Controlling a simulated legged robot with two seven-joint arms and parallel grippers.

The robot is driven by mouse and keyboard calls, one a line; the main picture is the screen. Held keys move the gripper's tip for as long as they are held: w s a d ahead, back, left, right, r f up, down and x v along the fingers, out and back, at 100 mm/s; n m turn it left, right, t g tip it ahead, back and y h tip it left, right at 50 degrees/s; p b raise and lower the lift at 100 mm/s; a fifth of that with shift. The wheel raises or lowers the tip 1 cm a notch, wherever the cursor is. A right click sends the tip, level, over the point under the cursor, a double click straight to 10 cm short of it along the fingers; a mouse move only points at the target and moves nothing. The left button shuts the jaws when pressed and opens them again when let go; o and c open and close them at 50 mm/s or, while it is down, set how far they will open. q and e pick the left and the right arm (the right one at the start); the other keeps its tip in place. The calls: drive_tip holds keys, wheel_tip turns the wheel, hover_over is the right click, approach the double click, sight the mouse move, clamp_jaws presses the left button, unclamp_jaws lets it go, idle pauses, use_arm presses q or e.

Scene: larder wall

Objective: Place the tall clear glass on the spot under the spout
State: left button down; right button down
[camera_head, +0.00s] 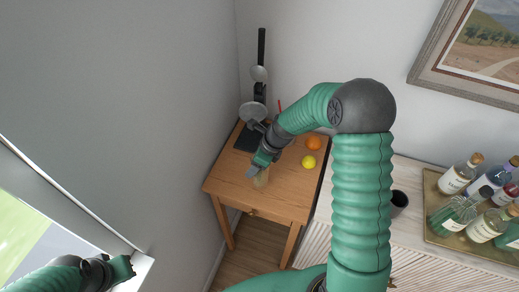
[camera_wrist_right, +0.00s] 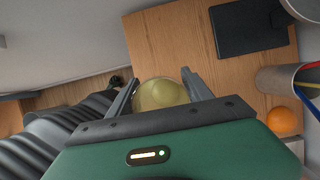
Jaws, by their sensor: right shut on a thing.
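The glass (camera_wrist_right: 160,94) is between the two fingers of my right gripper (camera_wrist_right: 161,78) in the right wrist view, seen from above as a round, yellowish clear shape. In the head view my right gripper (camera_head: 256,171) is over the front left of the small wooden table, shut on the glass (camera_head: 262,180). A dark stand (camera_head: 260,75) with a tall post rises at the table's back left corner. Its flat black base (camera_head: 244,139) is behind the gripper, and it also shows in the right wrist view (camera_wrist_right: 248,28). My left gripper (camera_head: 124,268) is low at the left, away from the table; its jaws are unclear.
An orange (camera_head: 313,143) and a lemon (camera_head: 309,161) lie on the wooden table (camera_head: 285,200), right of the gripper. A cup with straws (camera_wrist_right: 280,78) stands near the orange. Bottles on a tray (camera_head: 432,222) stand on the cabinet at right. Walls close off the left and back.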

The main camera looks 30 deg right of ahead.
drive_tip(key=w+d+f+b, duration=0.4)
drive_tip(key=w+d+b, duration=0.1)
drive_tip(key=w, duration=0.4)
drive_tip(key=shift+w+d+f, duration=0.3)
drive_tip(key=shift+d, duration=0.1)
drive_tip(key=c, duration=0.8)
unclamp_jaws()
drive_tip(key=shift+f, duration=0.1)
drive_tip(key=o, duration=0.4)
drive_tip(key=shift+c, duration=0.2)
